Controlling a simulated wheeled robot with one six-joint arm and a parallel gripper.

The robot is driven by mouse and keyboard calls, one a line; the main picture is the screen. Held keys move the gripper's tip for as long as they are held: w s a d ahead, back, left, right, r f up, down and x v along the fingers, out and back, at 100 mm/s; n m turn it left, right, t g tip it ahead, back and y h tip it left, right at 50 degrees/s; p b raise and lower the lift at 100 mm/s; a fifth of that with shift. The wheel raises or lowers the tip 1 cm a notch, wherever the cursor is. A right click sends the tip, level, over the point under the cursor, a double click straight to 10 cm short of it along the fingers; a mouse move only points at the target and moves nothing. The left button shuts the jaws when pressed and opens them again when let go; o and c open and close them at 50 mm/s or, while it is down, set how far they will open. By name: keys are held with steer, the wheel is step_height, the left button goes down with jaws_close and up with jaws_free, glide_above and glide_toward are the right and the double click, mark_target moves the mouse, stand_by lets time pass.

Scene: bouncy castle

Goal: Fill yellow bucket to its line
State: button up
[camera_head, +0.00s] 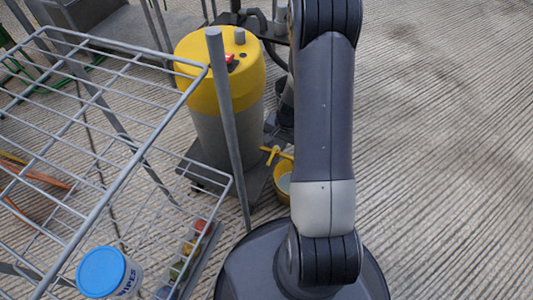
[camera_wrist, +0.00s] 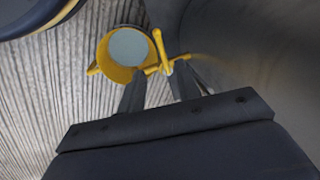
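The yellow bucket (camera_head: 281,198) stands low beside the drum's base in the head view, partly hidden by my arm. In the wrist view the bucket (camera_wrist: 109,68) is seen from above, with a round grey-blue liquid surface inside. Its line cannot be made out. A yellow tap (camera_wrist: 165,62) juts over the bucket's right rim, and it also shows in the head view (camera_head: 275,154). My gripper (camera_wrist: 160,73) is open in the wrist view, its two dark fingers apart just below the tap. Whether they touch its handle cannot be told.
A yellow-topped grey drum (camera_head: 225,125) stands on a dark base. A wire rack (camera_head: 95,215) fills the left, holding a blue-lidded wipes tub (camera_head: 103,272). A grey post (camera_head: 228,130) rises before the drum. The ribbed floor at right is clear.

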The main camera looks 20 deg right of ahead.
mark_target(271, 159)
steer(key=f+b, duration=0.1)
steer(key=f, duration=0.2)
steer(key=w+a+f+b, duration=0.1)
steer(key=f, duration=0.2)
steer(key=f+b, duration=0.1)
steer(key=f, duration=0.3)
steer(key=shift+w+a+f, duration=0.1)
steer(key=shift+w+a, duration=0.1)
steer(key=shift+c, duration=0.3)
jaws_close()
steer(key=shift+b, duration=0.3)
